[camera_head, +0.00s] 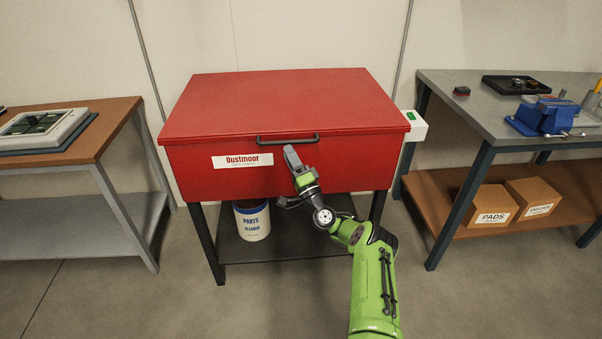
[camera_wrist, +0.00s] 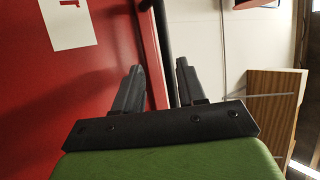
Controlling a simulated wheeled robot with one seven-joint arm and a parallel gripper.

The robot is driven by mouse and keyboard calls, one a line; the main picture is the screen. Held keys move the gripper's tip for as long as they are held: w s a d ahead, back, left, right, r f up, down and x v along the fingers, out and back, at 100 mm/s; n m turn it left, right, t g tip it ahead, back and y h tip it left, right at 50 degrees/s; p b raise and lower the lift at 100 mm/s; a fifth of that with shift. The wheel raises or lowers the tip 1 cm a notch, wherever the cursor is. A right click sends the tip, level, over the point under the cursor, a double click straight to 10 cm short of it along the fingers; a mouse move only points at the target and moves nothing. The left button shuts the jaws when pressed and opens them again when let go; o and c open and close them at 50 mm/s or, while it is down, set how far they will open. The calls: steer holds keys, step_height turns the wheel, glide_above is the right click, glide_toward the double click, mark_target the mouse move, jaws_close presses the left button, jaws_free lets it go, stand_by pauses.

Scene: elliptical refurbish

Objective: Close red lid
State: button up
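The red lid (camera_head: 280,98) lies flat on the red box (camera_head: 345,165) and looks closed, with no gap visible along its front edge. A black bar handle (camera_head: 287,140) runs along the lid's front.
A parts cleaner bucket (camera_head: 252,220) stands on the shelf below. Workbenches stand left (camera_head: 105,115) and right (camera_head: 470,110). The floor in front is clear.

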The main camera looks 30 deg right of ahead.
steer(key=p+v, duration=0.1)
steer(key=v, duration=1)
steer(key=shift+s+f+p, duration=0.2)
steer(key=shift+s+p, duration=0.15)
steer(key=shift+p, duration=0.05)
